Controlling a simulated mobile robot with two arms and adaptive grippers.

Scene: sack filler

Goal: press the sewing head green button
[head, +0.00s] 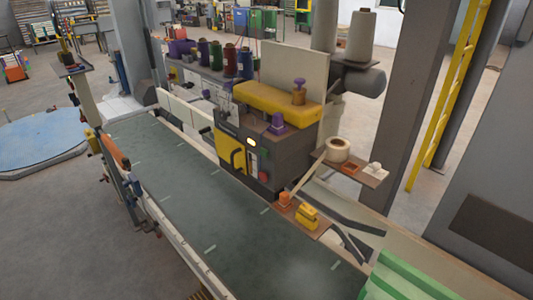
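The sewing head (283,151) is a dark grey box with a yellow cover on top and a yellow front panel (231,152). It stands beside the conveyor belt near the middle of the head view. A small lit lamp (251,142) is on its front face. A small green spot that looks like the green button (264,153) is right of the lamp, and a red button (263,177) is lower down. Neither of my grippers shows in the head view, so their position and state are hidden.
The grey-green conveyor belt (190,205) runs in front of the sewing head. Thread spools (230,61) stand behind it. A tape roll (338,150) sits on a side shelf. A green slatted object (408,279) is at the lower right, and a dark post (420,95) stands at the right.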

